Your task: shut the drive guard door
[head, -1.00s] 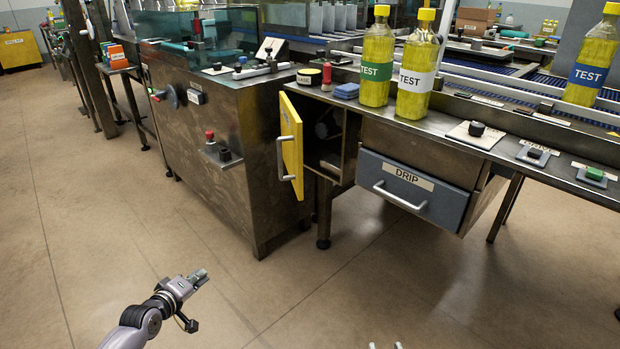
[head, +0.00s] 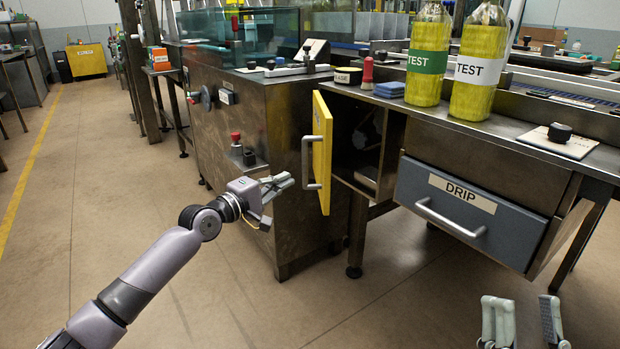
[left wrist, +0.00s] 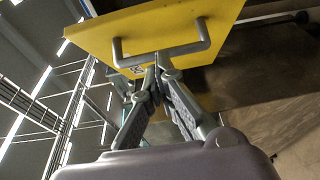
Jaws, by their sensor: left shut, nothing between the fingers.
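The yellow drive guard door (head: 321,150) stands open in the head view, swung out toward me from a dark compartment (head: 362,140) under the bench. Its grey bar handle (head: 307,163) is on the face turned to the left. My left gripper (head: 284,182) is shut and empty, just left of the handle. In the left wrist view, its fingertips (left wrist: 158,62) are close to the handle (left wrist: 165,58) and the yellow door (left wrist: 215,20); I cannot tell whether they touch. My right gripper (head: 524,318) is open and empty at the bottom right of the head view.
The grey DRIP drawer (head: 468,207) with a bar handle is right of the compartment. A steel machine cabinet (head: 285,130) is behind and left of the door. The floor in front is clear.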

